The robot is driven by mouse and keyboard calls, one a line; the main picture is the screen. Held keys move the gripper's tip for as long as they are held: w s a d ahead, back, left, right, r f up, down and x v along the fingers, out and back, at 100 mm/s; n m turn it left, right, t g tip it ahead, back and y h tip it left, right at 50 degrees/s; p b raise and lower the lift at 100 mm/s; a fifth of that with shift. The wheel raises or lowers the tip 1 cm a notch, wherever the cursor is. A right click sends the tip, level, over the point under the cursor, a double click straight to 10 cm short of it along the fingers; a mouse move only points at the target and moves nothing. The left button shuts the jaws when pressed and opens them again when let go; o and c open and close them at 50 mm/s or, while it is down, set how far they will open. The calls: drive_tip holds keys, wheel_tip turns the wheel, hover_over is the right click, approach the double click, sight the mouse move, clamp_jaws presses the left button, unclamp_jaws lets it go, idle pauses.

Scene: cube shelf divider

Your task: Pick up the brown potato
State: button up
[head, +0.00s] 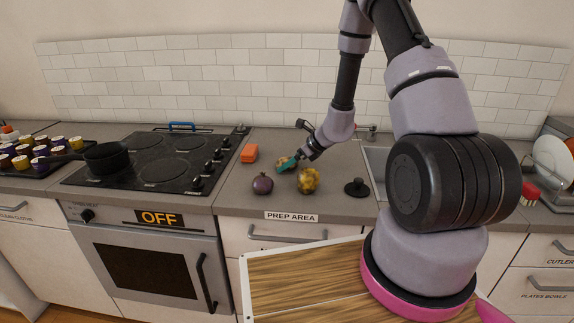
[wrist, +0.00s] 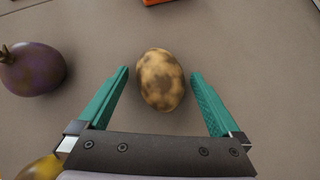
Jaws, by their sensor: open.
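The brown potato (wrist: 161,79) lies on the grey counter, mottled tan and dark brown. In the wrist view it sits between the tips of my gripper's two green fingers, with a gap on each side. My gripper (wrist: 160,82) is open and empty. In the head view my gripper (head: 287,165) is low over the counter, and the potato (head: 281,160) shows just behind it, partly hidden by the fingers.
A purple onion (head: 263,184) and a yellow-brown lumpy item (head: 309,180) stand nearer the counter's front edge. An orange block (head: 249,153) lies behind to the left. A black lidded knob piece (head: 356,187) is to the right, and the stove (head: 155,160) is left.

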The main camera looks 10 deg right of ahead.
drive_tip(key=c, duration=1.5)
drive_tip(key=shift+o, duration=0.2)
drive_tip(key=shift+r, duration=0.1)
